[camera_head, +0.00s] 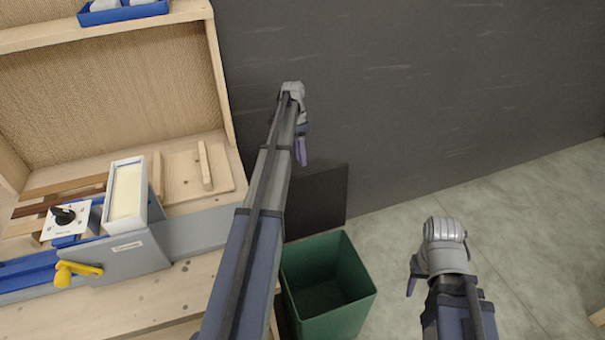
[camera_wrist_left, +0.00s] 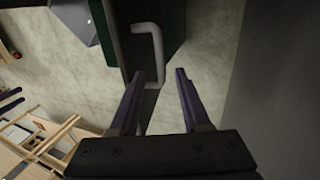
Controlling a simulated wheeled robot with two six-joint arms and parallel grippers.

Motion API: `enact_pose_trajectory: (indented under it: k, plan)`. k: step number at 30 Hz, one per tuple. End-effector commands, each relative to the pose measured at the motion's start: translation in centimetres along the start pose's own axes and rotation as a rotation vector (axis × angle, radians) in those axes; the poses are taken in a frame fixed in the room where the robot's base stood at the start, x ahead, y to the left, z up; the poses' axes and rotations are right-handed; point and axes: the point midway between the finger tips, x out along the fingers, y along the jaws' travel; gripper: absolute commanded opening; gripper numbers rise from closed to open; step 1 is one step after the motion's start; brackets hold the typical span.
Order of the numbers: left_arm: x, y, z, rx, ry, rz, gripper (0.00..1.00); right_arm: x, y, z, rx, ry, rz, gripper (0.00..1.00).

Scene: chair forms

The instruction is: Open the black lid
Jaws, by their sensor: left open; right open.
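The black lid (camera_head: 322,198) stands raised at the back of the green bin (camera_head: 335,317), close to the dark wall, and the bin's mouth is uncovered. In the left wrist view a grey U-shaped handle (camera_wrist_left: 158,45) is on a dark panel. My left gripper (camera_head: 301,150) is open, above and behind the lid in the head view. In the left wrist view its two fingers (camera_wrist_left: 160,78) are spread, with the handle's near end appearing between their tips; whether they touch cannot be told. My right gripper (camera_head: 412,277) is open and empty to the right of the bin.
A dark wall (camera_head: 420,90) stands behind. The floor (camera_head: 520,230) on the right is mostly clear.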

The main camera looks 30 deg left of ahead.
Motion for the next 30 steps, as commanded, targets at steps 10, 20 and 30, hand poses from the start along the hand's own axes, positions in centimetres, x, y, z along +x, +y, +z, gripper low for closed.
enact_pose_trajectory:
  k: [10,20,30]
  plan:
    - [4.9,-0.1,0.0,0.000,0.000,0.000,0.47,4.6,-0.4,-0.3,-0.001,0.000,0.000,0.50]
    - [5.2,0.0,0.0,0.000,0.000,0.000,0.47,4.8,-0.5,-0.3,-0.001,0.000,0.000,0.50]
    - [5.2,0.0,0.0,0.000,0.000,0.000,0.13,4.8,-0.5,-0.3,-0.001,0.000,0.000,0.50]
